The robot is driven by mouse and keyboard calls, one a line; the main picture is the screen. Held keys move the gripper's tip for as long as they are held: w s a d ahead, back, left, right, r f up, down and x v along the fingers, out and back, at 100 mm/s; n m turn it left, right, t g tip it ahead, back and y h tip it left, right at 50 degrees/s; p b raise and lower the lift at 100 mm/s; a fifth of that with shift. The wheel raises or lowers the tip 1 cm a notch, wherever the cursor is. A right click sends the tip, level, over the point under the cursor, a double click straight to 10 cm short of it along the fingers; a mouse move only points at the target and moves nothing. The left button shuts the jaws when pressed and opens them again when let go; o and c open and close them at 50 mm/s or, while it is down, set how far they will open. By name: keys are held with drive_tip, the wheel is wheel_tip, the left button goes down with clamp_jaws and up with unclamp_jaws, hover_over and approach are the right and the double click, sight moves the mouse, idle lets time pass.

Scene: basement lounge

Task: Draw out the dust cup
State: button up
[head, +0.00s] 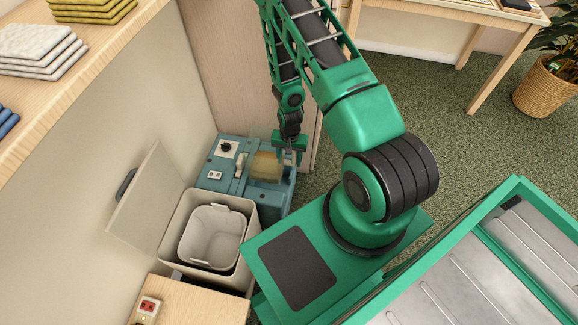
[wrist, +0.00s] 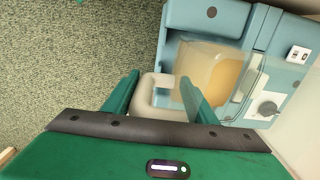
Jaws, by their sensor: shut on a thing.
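The dust cup (head: 266,167) is a clear box with tan dust inside, set in a blue-grey machine (head: 217,182) against the wall. In the wrist view, the cup (wrist: 212,72) lies among the blue housing parts (wrist: 207,16), with a beige loop handle (wrist: 147,92) on its near side. My gripper (head: 289,154) is at the cup's right end in the head view. In the wrist view, my gripper (wrist: 159,86) has its green fingers on either side of the handle, shut on it. I cannot tell how far the cup sits out of its slot.
A beige bin (head: 212,232) with an inner bucket stands in front of the machine, beside an open panel (head: 146,201) with a dark handle. A wooden cabinet (head: 190,302) is nearer. A shelf with folded cloths (head: 40,48) is at upper left. Green carpet (head: 445,135) is open at right.

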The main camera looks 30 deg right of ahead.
drive_tip(key=shift+r, duration=1.3)
